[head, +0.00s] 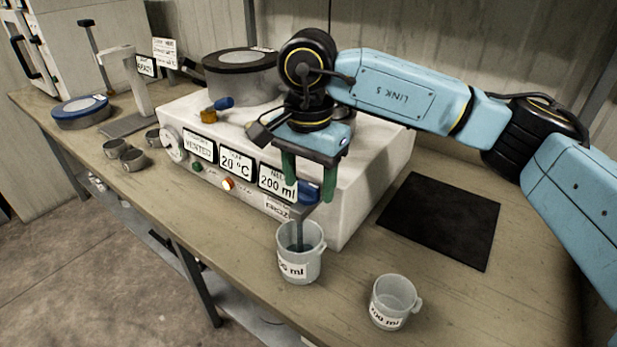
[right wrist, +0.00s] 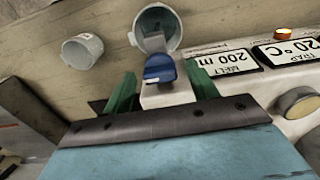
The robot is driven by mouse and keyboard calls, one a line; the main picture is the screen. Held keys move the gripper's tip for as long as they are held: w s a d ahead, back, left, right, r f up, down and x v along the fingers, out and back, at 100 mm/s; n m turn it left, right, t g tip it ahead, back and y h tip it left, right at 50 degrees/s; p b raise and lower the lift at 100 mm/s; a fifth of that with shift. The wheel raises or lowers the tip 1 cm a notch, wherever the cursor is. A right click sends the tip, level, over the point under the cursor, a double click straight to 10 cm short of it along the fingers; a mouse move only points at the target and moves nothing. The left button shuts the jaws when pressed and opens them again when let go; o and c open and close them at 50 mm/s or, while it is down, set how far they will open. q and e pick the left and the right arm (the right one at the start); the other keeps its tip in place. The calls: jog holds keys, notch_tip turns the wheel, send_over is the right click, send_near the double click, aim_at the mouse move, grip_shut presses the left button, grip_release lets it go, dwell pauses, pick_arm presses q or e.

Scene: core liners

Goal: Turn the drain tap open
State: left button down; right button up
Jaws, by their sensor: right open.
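The drain tap has a blue handle (head: 306,192) low on the front of the white machine (head: 350,190). In the right wrist view the blue handle (right wrist: 159,68) shows just beyond the fingertips, near the middle of the gap. My right gripper (head: 309,180) has green fingers and is open around the tap area; I cannot tell if it touches the handle. The fingers also show in the right wrist view (right wrist: 161,88). A grey spout (head: 299,232) reaches down into a labelled beaker (head: 311,266) below the tap. My left gripper is not in view.
A smaller beaker (head: 394,300) stands to the right, near a black mat (head: 440,218). The machine's displays read vented, 20 °C and 200 ml. A brass valve with a blue lever (head: 224,103) sits on top, near a round lidded vessel (head: 240,88). Small cups stand left.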

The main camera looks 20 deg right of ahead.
aim_at(309, 184)
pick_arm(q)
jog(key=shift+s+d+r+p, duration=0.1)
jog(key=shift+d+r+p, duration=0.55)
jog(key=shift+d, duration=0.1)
pick_arm(e)
notch_tip(309, 184, up, 13)
jog(key=shift+r, duration=0.15)
